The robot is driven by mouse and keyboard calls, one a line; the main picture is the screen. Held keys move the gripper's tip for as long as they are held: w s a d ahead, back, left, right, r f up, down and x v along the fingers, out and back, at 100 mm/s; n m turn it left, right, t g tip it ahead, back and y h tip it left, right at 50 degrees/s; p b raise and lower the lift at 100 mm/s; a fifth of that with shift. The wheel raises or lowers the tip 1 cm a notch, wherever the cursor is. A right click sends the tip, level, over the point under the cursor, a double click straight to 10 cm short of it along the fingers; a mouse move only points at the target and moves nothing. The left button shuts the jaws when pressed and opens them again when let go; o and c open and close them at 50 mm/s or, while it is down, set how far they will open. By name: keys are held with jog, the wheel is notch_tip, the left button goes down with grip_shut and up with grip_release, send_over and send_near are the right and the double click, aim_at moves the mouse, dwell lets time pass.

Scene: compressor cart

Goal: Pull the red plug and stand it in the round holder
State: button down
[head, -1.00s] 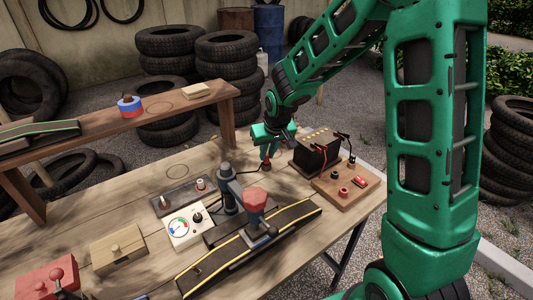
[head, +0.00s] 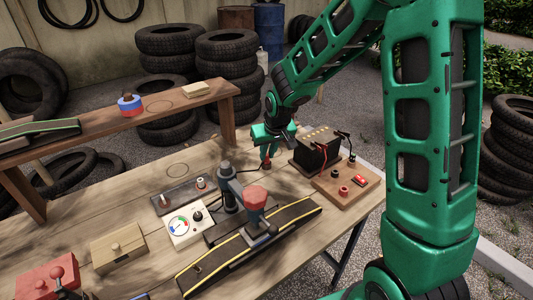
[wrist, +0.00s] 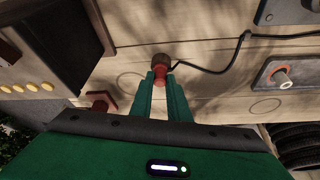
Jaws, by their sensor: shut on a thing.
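The red plug (wrist: 161,78) shows between the fingertips of my gripper (wrist: 162,92) in the wrist view. My gripper is shut on it, low over the table. Just beyond the plug is a dark brown round piece (wrist: 161,60), possibly the round holder. The plug meets or overlaps it in the picture; I cannot tell whether it is seated inside. A black cable (wrist: 215,71) runs from there to the right. In the head view my gripper (head: 268,158) points down left of the black battery box, and the plug is small and mostly hidden there.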

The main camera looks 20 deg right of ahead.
jog(key=c, duration=1.1)
grip_release()
jog(key=shift+r, duration=3.5)
jog(key=shift+s+r, duration=0.1)
